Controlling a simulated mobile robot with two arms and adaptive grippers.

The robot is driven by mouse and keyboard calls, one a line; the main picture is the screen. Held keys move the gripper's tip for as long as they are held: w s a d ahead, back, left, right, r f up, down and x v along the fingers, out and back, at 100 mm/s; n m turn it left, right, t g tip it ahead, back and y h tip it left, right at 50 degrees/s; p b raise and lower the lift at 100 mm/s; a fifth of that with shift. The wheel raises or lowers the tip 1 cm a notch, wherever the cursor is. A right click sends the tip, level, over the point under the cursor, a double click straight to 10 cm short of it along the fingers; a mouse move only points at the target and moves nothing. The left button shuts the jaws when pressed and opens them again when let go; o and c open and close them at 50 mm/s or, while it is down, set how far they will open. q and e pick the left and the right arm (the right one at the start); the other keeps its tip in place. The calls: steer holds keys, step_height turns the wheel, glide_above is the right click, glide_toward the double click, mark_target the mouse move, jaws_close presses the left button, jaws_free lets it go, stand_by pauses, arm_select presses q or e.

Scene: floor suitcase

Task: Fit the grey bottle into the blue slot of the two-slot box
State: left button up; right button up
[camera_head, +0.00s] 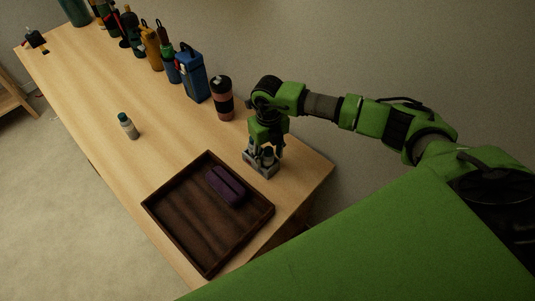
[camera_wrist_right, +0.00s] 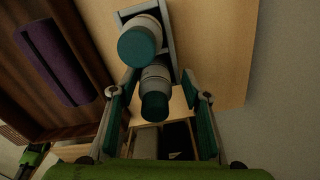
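The grey two-slot box (camera_head: 259,170) stands on the table near its right end; its grey wall also shows in the wrist view (camera_wrist_right: 170,40). In the wrist view, a pale bottle with a teal cap (camera_wrist_right: 140,42) and a pale grey bottle with a darker cap (camera_wrist_right: 155,92) are at the box, one per end. Which slot is blue is hidden. My right gripper (camera_head: 266,153) points down over the box. Its fingers stand apart on both sides of the darker-capped bottle, with gaps showing. My left gripper is out of view.
A dark wooden tray (camera_head: 160,210) holding a purple block (camera_head: 226,187) lies beside the box. A dark and pink tumbler (camera_head: 222,98), a blue container (camera_head: 191,75) and several other bottles line the wall side. The table around the lone bottle is clear.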

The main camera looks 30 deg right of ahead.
steer(key=shift+a+r, duration=0.1)
steer(key=shift+r, duration=0.1)
steer(key=shift+a+r, duration=0.15)
steer(key=shift+r, duration=0.45)
arm_select(q)
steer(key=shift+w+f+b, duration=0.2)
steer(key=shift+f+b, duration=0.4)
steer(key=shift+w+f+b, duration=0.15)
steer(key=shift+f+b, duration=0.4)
steer(key=shift+b, duration=0.05)
arm_select(e)
step_height(320, 180, up, 11)
steer(key=shift+r, duration=0.1)
